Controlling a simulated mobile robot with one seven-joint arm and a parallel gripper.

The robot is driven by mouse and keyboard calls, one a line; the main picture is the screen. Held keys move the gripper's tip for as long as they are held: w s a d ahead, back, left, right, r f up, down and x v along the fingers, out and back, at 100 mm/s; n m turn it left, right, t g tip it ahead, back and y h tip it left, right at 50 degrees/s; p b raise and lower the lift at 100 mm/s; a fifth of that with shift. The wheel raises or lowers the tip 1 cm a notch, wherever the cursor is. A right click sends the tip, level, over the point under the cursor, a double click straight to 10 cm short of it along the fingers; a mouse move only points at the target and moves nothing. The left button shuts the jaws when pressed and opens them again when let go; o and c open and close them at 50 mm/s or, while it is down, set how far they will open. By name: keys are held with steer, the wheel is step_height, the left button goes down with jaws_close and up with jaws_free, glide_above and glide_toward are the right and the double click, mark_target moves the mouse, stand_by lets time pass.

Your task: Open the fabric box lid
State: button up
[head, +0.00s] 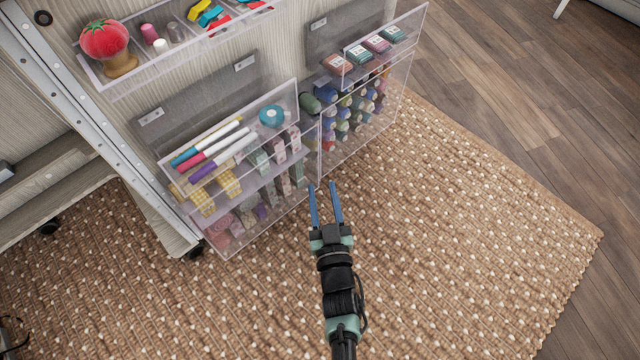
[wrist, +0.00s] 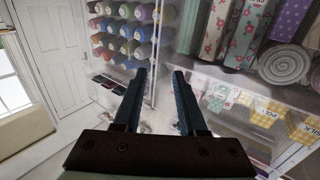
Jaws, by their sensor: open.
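The fabric box (head: 268,186) is a clear box low on the cabinet, at left centre in the head view. It holds patterned fabric rolls, and pens and a blue tape roll lie in its upper part. I cannot clearly make out its lid among the clear panels. In the wrist view the fabric rolls (wrist: 245,35) fill the upper right. My gripper (head: 322,186) has two blue fingers apart with nothing between them. It is in front of the fabric box near its lower right corner. In the wrist view the open fingers (wrist: 159,72) point toward the boxes; contact cannot be told.
A clear thread box (head: 362,124) with several spools stands to the right of the fabric box. An upper clear tray (head: 150,75) holds a tomato pincushion and small items. Grey panels (head: 195,98) are behind the boxes. The woven rug (head: 450,200) is clear on the right.

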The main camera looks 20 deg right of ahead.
mark_target(319, 176)
steer(key=shift+b+x, duration=0.8)
steer(key=shift+x, duration=1.15)
steer(key=shift+c, duration=0.3)
steer(key=shift+a, duration=0.1)
jaws_close()
